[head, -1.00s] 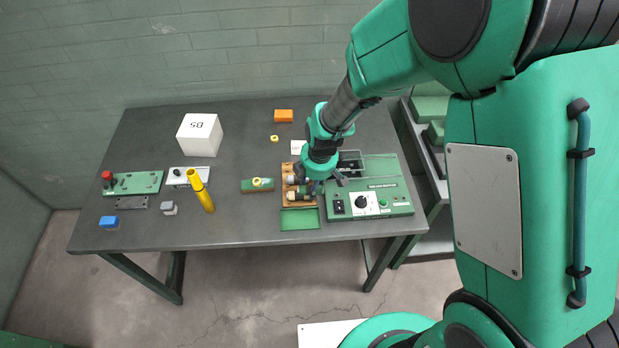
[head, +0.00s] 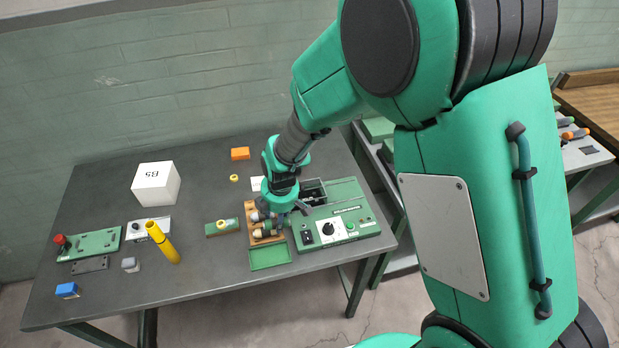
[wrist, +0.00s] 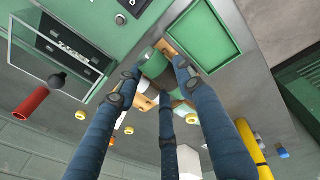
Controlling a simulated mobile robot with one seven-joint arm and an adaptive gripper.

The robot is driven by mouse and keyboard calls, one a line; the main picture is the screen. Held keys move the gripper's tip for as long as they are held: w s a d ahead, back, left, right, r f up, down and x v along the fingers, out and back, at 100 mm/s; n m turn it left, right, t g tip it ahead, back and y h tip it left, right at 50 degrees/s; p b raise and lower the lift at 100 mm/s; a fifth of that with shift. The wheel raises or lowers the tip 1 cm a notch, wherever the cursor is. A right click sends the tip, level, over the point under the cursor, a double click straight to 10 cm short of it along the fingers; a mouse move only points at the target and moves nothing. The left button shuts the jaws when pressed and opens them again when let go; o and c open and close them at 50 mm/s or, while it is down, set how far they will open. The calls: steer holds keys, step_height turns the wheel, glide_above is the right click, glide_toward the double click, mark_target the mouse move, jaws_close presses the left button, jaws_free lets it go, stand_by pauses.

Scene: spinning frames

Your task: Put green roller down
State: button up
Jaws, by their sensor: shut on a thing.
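My gripper (head: 284,208) is shut on the green roller (wrist: 150,62), whose fingers close around it in the wrist view. The roller has a green end and a dark band. In the head view, my gripper is low over the wooden rack (head: 254,212), beside the green machine. The rack holds other small rollers, one with a pale end (wrist: 143,103). My fingers hide part of the held roller, and I cannot tell whether it touches the rack.
The green machine (head: 336,228) with a black knob stands right of the rack. An empty green tray (head: 270,256) lies in front.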

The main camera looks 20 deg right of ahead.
step_height(320, 180, up, 8)
steer(key=shift+w+d+r, duration=0.1)
steer(key=shift+w+d, duration=0.05)
steer(key=shift+w, duration=0.15)
steer(key=w+d+m+b, duration=0.1)
steer(key=w+d, duration=0.5)
steer(key=w, duration=0.4)
steer(key=w+d+m+b, duration=0.1)
steer(key=w+d+b, duration=0.1)
steer(key=w+d, duration=0.6)
steer(key=w+d+m+b, duration=0.1)
steer(key=w+d+m, duration=0.1)
steer(key=w+d, duration=1.1)
steer(key=shift+t+h, duration=0.3)
steer(key=shift+h, duration=0.1)
steer(key=shift+s+x, duration=0.2)
steer(key=shift+x, duration=1.05)
steer(key=shift+s+x, duration=0.2)
steer(key=shift+x, duration=1.1)
steer(key=shift+s+b+x, duration=0.25)
steer(key=shift+b+x, duration=0.05)
steer(key=shift+x, duration=0.95)
steer(key=shift+s+b+x, duration=0.25)
steer(key=shift+b+x, duration=0.05)
steer(key=shift+x, duration=0.95)
